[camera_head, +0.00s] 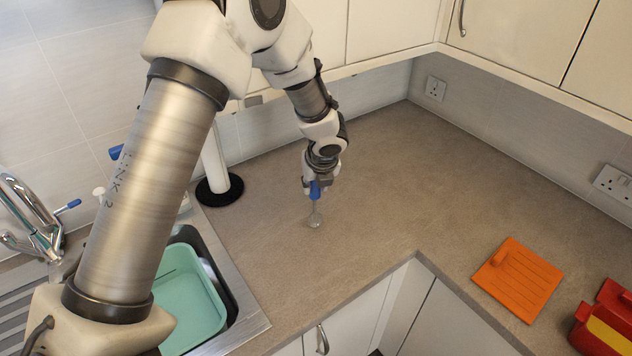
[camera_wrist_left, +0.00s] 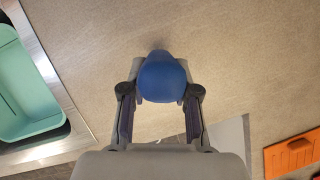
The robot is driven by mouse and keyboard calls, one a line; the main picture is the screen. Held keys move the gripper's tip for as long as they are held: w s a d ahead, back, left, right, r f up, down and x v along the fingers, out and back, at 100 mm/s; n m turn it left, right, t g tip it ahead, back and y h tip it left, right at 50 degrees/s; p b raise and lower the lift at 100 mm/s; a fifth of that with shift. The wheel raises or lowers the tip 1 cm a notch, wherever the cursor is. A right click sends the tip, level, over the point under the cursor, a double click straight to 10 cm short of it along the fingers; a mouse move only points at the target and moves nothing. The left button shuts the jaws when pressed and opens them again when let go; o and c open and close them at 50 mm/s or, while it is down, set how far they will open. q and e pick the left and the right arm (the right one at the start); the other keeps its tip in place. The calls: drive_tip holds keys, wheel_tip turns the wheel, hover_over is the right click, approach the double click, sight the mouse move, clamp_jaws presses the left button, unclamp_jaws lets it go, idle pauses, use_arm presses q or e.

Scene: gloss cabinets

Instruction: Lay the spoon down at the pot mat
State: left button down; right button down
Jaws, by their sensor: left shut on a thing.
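My left gripper (camera_head: 318,188) is shut on the blue handle of the spoon (camera_head: 315,217) over the back part of the worktop. The spoon hangs down with its grey metal bowl lowest; I cannot tell whether it touches the worktop. In the left wrist view the blue handle end of the spoon (camera_wrist_left: 163,78) sits between the fingers of the left gripper (camera_wrist_left: 160,95), and its bowl is hidden. The orange pot mat (camera_head: 517,279) lies flat on the right worktop, apart from the gripper. It also shows at the right edge of the left wrist view (camera_wrist_left: 292,155). My right gripper is not in view.
A sink with a turquoise basin (camera_head: 188,300) is at the lower left, beside a tap (camera_head: 40,225). A paper towel holder (camera_head: 219,188) with a black base stands behind it. Red and yellow things (camera_head: 605,325) lie right of the mat. The corner worktop is clear.

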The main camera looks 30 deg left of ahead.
use_arm(q)
drive_tip(key=shift+w+a+f, duration=0.15)
drive_tip(key=shift+w+f, duration=0.1)
drive_tip(key=shift+w, duration=0.1)
drive_tip(key=c, duration=0.9)
unclamp_jaws()
drive_tip(key=shift+o, duration=0.2)
drive_tip(key=shift+s+r, duration=0.2)
drive_tip(key=shift+r, duration=0.05)
